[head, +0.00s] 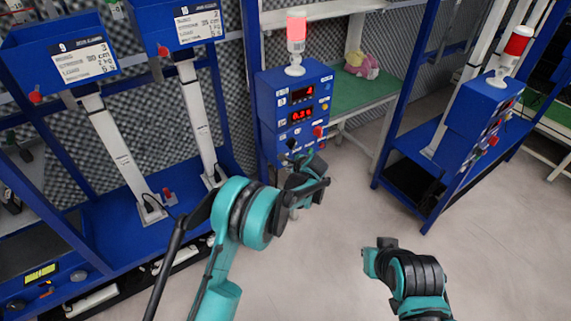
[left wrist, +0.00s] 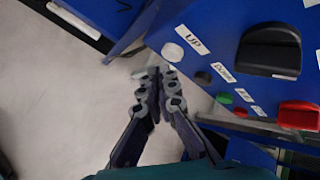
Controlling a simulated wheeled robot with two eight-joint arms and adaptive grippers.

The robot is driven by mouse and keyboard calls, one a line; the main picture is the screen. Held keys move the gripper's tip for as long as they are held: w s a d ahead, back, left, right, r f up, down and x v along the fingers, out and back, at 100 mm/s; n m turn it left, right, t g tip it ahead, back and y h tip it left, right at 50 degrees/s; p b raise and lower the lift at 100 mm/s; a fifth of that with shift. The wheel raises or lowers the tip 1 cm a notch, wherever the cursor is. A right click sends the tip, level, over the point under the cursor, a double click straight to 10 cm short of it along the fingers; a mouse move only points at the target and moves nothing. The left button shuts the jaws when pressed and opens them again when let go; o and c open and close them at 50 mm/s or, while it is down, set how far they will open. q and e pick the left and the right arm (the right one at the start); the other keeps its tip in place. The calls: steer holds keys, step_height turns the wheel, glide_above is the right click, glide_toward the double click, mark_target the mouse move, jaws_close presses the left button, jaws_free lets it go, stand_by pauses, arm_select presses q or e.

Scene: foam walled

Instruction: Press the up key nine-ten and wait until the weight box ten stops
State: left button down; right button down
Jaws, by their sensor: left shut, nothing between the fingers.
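The blue control box (head: 268,112) stands ahead of me with lit red displays. In the left wrist view, a round white key (left wrist: 172,52) sits beside the label UP (left wrist: 190,39). My left gripper (head: 303,162) is in front of the box's lower panel. Its fingers (left wrist: 163,76) are shut and empty, with the tips close to the white key; I cannot tell whether they touch it. The blue weight box marked 10 (head: 197,22) is at the upper left, beside the one marked 9 (head: 83,60).
A lit red lamp (head: 296,30) stands on the control box. The panel also has a Down label (left wrist: 222,72), a green button (left wrist: 224,98), a black knob (left wrist: 268,52) and a red knob (left wrist: 299,115). Another blue control box (head: 480,105) stands at right. The floor between is clear.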

arm_select(q)
steer(key=s+d, duration=0.1)
steer(key=s, duration=0.1)
steer(key=s+d, duration=0.2)
stand_by(0.4)
stand_by(0.6)
steer(key=s+a+r+n+g+h, duration=0.1)
steer(key=s+a+r+n+h, duration=0.1)
steer(key=s+a+r+n, duration=1.15)
steer(key=s+a+n, duration=0.2)
steer(key=s, duration=0.9)
steer(key=s+a+r+n+h, duration=0.1)
steer(key=s+a+r+n, duration=0.1)
steer(key=s, duration=1.1)
steer(key=shift+s+a+n+h, duration=0.3)
steer(key=shift+a+n, duration=0.35)
steer(key=shift+a, duration=0.1)
stand_by(1.2)
